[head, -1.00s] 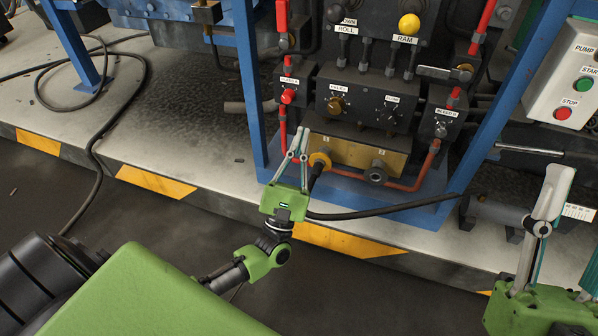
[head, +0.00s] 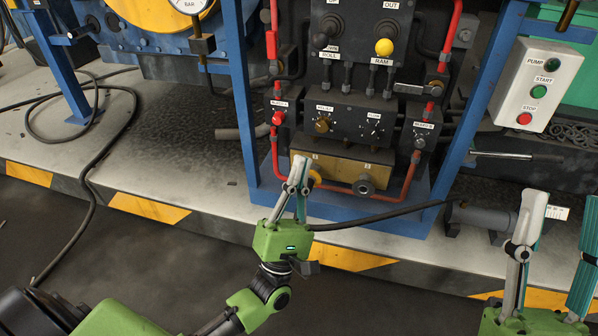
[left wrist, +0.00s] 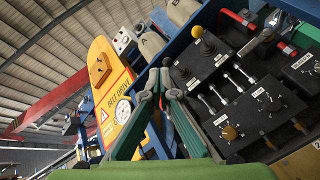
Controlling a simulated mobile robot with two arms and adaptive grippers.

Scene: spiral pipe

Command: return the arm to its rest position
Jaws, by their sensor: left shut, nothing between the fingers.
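My left gripper (head: 300,165) is shut and empty in the head view, with its fingertips pointing up in front of the brass block (head: 345,173) at the bottom of the control panel. Its fingers cover part of the block's left port, where some of a yellow ring (head: 316,175) shows. I cannot tell from this view how far the fingertips are from the block. In the left wrist view the left fingertips (left wrist: 160,77) are together with nothing between them. My right gripper (head: 558,212) is at the lower right of the head view, its two fingers wide apart and empty.
A black hose (head: 385,214) runs from behind my left gripper to the right along the floor plate. A blue frame (head: 252,95) surrounds the panel with its levers and red pipes. A pump button box (head: 536,90) is at the right. Dark floor (head: 150,260) is free in front.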

